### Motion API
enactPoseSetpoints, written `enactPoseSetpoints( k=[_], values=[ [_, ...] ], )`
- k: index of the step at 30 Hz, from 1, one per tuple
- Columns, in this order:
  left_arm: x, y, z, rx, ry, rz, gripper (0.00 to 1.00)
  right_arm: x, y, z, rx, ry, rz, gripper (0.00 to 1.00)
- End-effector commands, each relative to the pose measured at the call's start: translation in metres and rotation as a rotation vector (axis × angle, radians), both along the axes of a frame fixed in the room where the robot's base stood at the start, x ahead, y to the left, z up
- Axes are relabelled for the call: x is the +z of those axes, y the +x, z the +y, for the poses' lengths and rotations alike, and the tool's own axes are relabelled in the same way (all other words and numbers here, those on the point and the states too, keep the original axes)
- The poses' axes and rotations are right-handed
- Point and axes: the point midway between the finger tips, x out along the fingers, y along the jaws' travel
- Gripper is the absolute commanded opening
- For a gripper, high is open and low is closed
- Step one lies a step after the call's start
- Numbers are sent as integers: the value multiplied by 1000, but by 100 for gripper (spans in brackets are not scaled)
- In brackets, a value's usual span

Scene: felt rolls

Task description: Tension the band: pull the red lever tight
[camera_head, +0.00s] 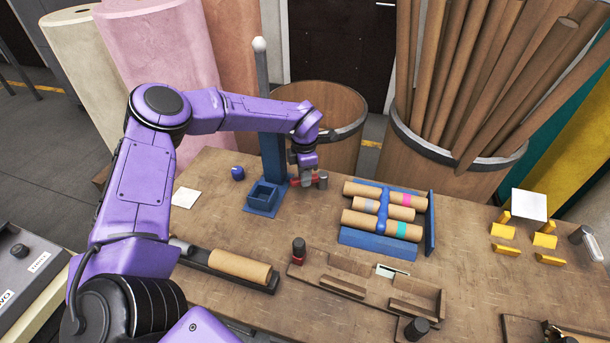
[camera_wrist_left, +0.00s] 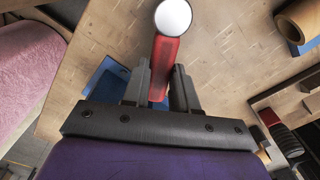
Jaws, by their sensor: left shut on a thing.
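My left gripper (camera_head: 306,180) is shut on the red lever (camera_head: 294,182), beside the blue post (camera_head: 272,160). The left wrist view shows the red lever (camera_wrist_left: 164,68) between the two dark fingers (camera_wrist_left: 160,92), with a pale round knob (camera_wrist_left: 173,17) at its end. In the head view this knob (camera_head: 323,179) is grey and sticks out to the right of the gripper. A blue band (camera_head: 383,208) lies across several tan rolls (camera_head: 362,222) in a blue cradle (camera_head: 376,243). The gripper hides part of the lever. My right gripper does not show.
A tan roll (camera_head: 240,266) lies in a dark trough at the front left. A wooden fixture (camera_head: 350,283) and a red-and-black knob (camera_head: 299,250) stand at the front middle. Yellow blocks (camera_head: 503,231) are on the right. Barrels (camera_head: 320,125) stand behind the table.

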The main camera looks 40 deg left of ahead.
Motion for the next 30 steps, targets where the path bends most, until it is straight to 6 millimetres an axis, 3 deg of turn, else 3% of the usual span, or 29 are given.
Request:
enactPoseSetpoints(
  k=[10,11,12,13,23,26,30],
  values=[
    [2,2,1,-1,1,-7,0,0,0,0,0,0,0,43],
    [2,2,1,0,1,-7,34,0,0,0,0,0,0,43],
    [2,2,1,0,1,-7,47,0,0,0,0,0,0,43],
    [2,2,1,0,1,-6,53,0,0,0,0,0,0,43],
    [5,1,0,-1,0,-5,53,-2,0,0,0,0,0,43],
    [20,2,0,0,-1,-7,53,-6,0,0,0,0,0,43],
    [54,2,0,0,0,-9,53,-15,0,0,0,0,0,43]
  ],
)
